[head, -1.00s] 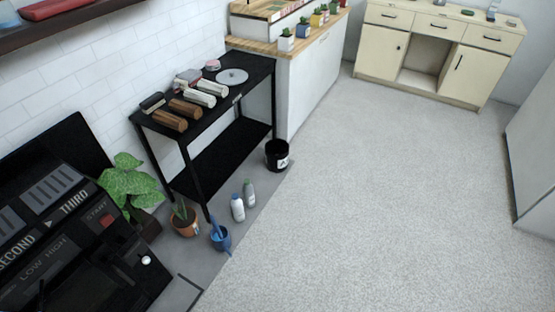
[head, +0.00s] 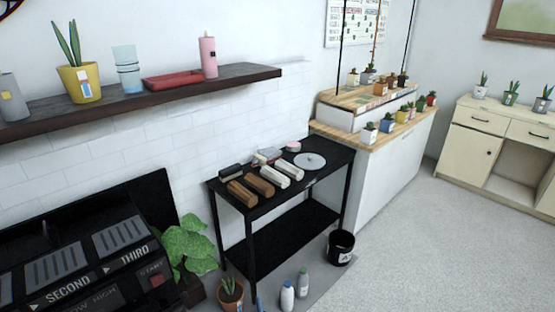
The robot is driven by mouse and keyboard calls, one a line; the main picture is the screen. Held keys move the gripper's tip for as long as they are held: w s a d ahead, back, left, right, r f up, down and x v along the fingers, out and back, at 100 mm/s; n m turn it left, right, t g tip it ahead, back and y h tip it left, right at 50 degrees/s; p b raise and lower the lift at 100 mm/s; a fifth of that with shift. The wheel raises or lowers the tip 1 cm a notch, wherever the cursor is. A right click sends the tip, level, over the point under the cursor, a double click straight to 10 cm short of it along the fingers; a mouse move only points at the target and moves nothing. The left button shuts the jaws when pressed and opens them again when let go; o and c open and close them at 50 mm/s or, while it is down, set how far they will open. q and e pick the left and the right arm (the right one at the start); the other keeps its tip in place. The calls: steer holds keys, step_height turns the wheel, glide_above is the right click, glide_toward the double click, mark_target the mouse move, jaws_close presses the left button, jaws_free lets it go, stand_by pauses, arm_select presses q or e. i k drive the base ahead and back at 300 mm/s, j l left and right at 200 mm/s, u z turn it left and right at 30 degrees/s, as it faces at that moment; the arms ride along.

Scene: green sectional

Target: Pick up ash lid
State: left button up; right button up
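A round, flat, pale grey disc (head: 310,161) with a small knob in its middle looks like the ash lid. It lies flat at the right end of the black table's top (head: 263,203). A black bucket (head: 341,248) with a white label stands on the floor by the table's right legs. Neither of my grippers is in view.
Brown and white log-like blocks (head: 259,186) and a pink round item (head: 293,146) share the tabletop. A dark wall shelf (head: 150,93) hangs to the left. Bottles (head: 287,296) and potted plants stand in front. Open floor lies right (head: 420,240).

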mark_target(306, 161)
steer(key=i+l+u, duration=0.45)
steer(key=i+l, duration=0.45)
steer(key=i+l+u, duration=0.15)
steer(key=l, duration=0.25)
steer(key=i+l, duration=0.5)
steer(key=l, duration=0.15)
steer(key=i+l, duration=0.45)
steer(key=l, duration=0.3)
steer(key=i+l, duration=0.25)
steer(key=l, duration=0.15)
steer(key=i+l+u, duration=0.1)
steer(key=i+l, duration=0.4)
steer(key=l, duration=0.25)
